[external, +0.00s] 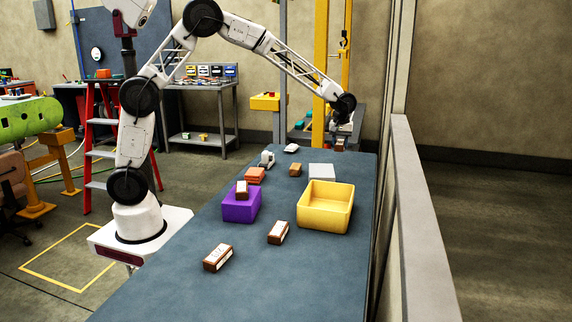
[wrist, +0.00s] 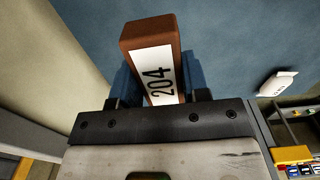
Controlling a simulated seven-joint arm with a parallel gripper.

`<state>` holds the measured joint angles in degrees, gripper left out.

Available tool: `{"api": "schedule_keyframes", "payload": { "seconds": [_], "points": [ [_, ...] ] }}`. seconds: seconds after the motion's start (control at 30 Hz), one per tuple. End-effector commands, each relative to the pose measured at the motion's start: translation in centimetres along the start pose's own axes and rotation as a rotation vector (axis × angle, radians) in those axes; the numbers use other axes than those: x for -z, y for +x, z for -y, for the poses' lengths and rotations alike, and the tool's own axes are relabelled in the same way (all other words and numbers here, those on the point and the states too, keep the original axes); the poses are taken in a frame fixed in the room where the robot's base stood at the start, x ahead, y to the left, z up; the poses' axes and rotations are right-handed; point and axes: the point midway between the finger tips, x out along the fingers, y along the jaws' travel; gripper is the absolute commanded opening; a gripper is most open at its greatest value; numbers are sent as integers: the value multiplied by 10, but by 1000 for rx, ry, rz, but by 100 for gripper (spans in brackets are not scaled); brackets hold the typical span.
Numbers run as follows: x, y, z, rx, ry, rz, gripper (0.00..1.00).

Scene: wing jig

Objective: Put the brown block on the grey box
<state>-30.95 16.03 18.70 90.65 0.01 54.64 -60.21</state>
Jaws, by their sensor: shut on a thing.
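My gripper (wrist: 155,95) is shut on a brown block (wrist: 150,45) with a white label reading 204. In the external view my gripper (external: 341,133) is over the far end of the table, with the held brown block (external: 340,146) small and partly hidden beneath it. The grey box (external: 322,170) is on the table behind the yellow bin, nearer the camera than my gripper. Other brown blocks with white labels lie on the table, one at the front left (external: 217,257) and one (external: 278,232) left of the bin's near corner.
A yellow open bin (external: 325,222) stands beside the grey box. A purple box (external: 240,208) has a labelled brown block (external: 242,190) at its top. An orange block (external: 255,175), a small brown box (external: 295,169) and a white item (external: 292,148) are nearby. A wall borders the right.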

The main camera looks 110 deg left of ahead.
Motion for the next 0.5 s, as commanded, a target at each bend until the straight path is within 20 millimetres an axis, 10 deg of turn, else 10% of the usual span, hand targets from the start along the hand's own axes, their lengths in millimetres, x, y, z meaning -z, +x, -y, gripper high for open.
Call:
{"api": "schedule_keyframes", "payload": {
  "seconds": [0.5],
  "points": [
    [-85, -14, 68, 0, 10, 0, 18]
  ]
}}
